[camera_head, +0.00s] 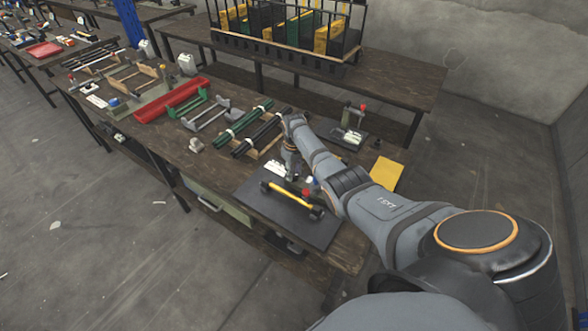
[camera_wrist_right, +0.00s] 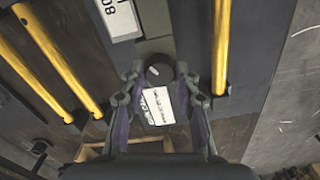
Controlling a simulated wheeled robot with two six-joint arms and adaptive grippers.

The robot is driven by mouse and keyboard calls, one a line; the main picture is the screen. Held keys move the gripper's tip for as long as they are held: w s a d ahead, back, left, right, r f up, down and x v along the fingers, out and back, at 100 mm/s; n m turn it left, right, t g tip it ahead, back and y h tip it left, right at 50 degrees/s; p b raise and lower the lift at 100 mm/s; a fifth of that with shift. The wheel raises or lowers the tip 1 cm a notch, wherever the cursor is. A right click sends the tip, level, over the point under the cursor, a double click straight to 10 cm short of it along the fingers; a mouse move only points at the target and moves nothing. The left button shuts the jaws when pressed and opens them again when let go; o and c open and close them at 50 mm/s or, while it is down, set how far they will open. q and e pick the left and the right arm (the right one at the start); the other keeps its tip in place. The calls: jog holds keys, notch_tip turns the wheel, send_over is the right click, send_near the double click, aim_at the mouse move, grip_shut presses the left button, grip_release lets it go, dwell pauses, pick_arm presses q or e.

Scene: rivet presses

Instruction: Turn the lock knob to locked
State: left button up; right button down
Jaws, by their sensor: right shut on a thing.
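The lock knob (camera_wrist_right: 158,68) is round and black, with a short white mark on its face, in the right wrist view. A white label with small dark print (camera_wrist_right: 157,104) lies just below it; I cannot read the print. My right gripper (camera_wrist_right: 160,80) has one finger on each side of the knob and is shut on it. In the head view my right gripper (camera_head: 291,174) points down at the far edge of a dark plate (camera_head: 270,212) on the workbench; the knob is hidden there. My left gripper is not in view.
A yellow bar (camera_head: 288,194) with black ends lies on the dark plate. A red tray (camera_head: 172,100) and several bar racks stand farther left on the bench. A small press with a red knob (camera_head: 353,119) stands behind my arm. A yellow sheet (camera_head: 386,173) lies at right.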

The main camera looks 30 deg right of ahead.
aim_at(294, 174)
jog(key=m, duration=0.2)
jog(key=shift+m+p, duration=0.3)
jog(key=shift+p, duration=0.1)
jog(key=shift+m+p, duration=0.35)
jog(key=shift+m, duration=1.55)
jog(key=c, duration=1)
grip_release()
jog(key=shift+r, duration=0.15)
notch_tip(294, 174, up, 12)
jog(key=shift+f, duration=0.15)
